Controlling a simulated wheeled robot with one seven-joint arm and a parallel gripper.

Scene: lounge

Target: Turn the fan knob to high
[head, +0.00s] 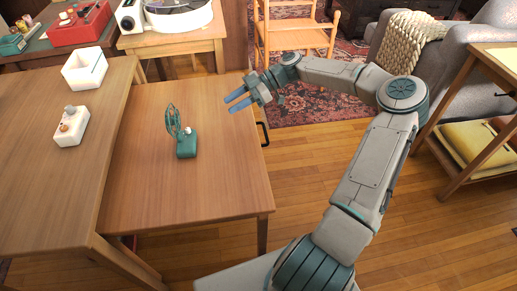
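A small green fan (174,121) stands on the lower wooden table (225,185), its round cage to the left and its green base (187,149) below. A small pale knob (188,131) shows near the top of the base; its setting is too small to read. My gripper (229,103) is to the right of the fan and apart from it, near the table's right edge. Its two blue fingers point left, with a gap between them and nothing held.
A taller wooden table (50,185) adjoins on the left, with a white open box (85,65) and a white device with knobs (72,130). A black handle (263,134) sticks out at the lower table's right edge. The tabletop around the fan is clear.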

